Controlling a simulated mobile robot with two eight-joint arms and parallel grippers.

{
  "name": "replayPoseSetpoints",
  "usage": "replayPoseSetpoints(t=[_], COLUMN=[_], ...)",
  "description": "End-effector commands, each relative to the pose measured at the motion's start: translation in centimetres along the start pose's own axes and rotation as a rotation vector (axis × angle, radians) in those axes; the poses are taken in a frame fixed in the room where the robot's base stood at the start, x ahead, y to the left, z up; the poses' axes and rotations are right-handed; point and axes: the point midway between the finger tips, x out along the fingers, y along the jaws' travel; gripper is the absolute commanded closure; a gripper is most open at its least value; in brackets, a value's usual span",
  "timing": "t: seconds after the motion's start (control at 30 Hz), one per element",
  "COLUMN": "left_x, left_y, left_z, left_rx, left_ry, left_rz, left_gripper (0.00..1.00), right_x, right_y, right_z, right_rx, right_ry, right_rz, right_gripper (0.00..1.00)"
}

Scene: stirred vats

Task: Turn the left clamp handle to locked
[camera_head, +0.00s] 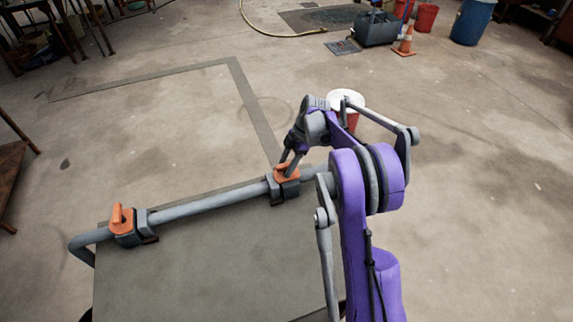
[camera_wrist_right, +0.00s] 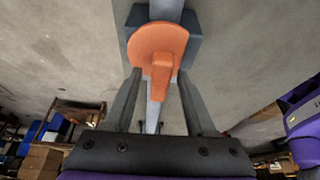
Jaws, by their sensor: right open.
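The left clamp (camera_head: 128,238) is a dark grey block around a grey pipe (camera_head: 208,208), with an orange handle (camera_head: 122,218) on top. No gripper is near it. A second clamp (camera_head: 284,191) of the same kind sits further right on the pipe. My right gripper (camera_head: 287,167) is open at this second clamp's orange handle (camera_head: 290,174). In the right wrist view this orange handle (camera_wrist_right: 159,45) has a round plate and a raised tab, with the tab between the open fingers (camera_wrist_right: 158,88). Contact cannot be told. My left gripper is not in view.
The pipe runs along the far edge of a grey flat panel (camera_head: 200,265). A red bucket with a white top (camera_head: 347,98) stands on the floor behind my right arm. An orange cone (camera_head: 405,42) and a blue barrel (camera_head: 473,22) stand far back. The floor beyond the pipe is largely clear.

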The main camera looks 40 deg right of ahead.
Motion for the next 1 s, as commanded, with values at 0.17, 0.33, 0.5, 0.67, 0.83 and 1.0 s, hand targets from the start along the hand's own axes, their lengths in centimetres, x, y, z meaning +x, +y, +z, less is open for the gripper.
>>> replayPoseSetpoints(t=[0.17, 0.33, 0.5, 0.67, 0.83, 1.0], left_x=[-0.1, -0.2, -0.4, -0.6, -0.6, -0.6], left_y=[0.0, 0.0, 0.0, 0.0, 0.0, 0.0], left_z=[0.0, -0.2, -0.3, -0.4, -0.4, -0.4], left_rx=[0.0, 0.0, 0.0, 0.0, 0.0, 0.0], left_ry=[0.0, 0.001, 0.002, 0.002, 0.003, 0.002], left_rz=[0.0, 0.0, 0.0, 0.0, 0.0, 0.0], left_gripper=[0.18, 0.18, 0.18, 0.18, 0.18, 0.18], right_x=[-0.9, -3.9, -7.4, -9.7, -10.8, -10.8], right_y=[0.0, 0.0, 0.0, 0.0, 0.0, 0.0], right_z=[0.0, 0.0, 0.0, 0.0, 0.0, 0.0], right_rx=[0.001, 0.002, 0.002, 0.001, 0.001, 0.0], right_ry=[0.0, 0.0, 0.0, 0.0, 0.0, 0.0], right_rz=[0.0, 0.001, 0.001, 0.001, 0.0, 0.0], right_gripper=[0.44, 0.44, 0.44, 0.44, 0.44, 0.44])
